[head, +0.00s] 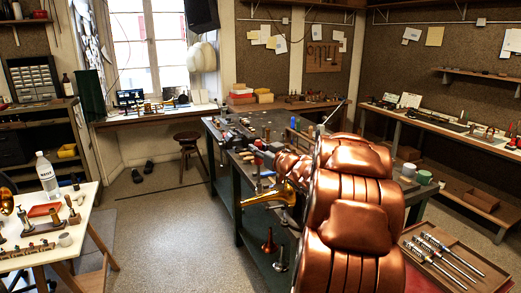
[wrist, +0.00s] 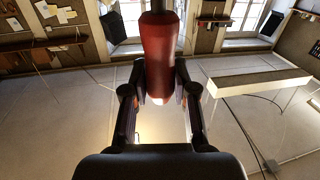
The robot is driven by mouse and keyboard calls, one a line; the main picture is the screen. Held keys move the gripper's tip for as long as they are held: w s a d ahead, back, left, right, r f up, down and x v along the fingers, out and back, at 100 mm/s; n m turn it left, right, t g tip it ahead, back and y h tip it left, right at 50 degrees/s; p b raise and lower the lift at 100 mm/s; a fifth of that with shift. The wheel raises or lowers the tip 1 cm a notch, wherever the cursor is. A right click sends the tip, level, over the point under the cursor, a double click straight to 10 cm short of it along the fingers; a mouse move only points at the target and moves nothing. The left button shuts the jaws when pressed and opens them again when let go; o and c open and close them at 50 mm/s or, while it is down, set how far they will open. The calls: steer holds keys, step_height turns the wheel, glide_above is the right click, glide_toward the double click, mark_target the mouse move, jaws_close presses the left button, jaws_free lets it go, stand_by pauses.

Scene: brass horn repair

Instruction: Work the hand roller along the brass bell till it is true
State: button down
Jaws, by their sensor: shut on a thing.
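My gripper (wrist: 160,72) is shut on a red, rounded handle (wrist: 160,40), which I take to be the hand roller's; one finger lies on each side. A dark shaft runs out past the top of the wrist view, so the roller's working end is hidden. In the head view my large copper-coloured arm covers the bell's right side. The bell does not show in the wrist view. I cannot tell whether the roller touches it.
The workbench (head: 252,226) carries several small tools. A white table (head: 30,262) with a bottle (head: 46,175) stands at left. A wooden tray (head: 458,250) with metal rods lies at lower right. A stool (head: 187,140) stands behind. The floor (head: 170,230) between the tables is clear.

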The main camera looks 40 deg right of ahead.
steer(key=shift+r, duration=0.1)
steer(key=shift+r, duration=2.9)
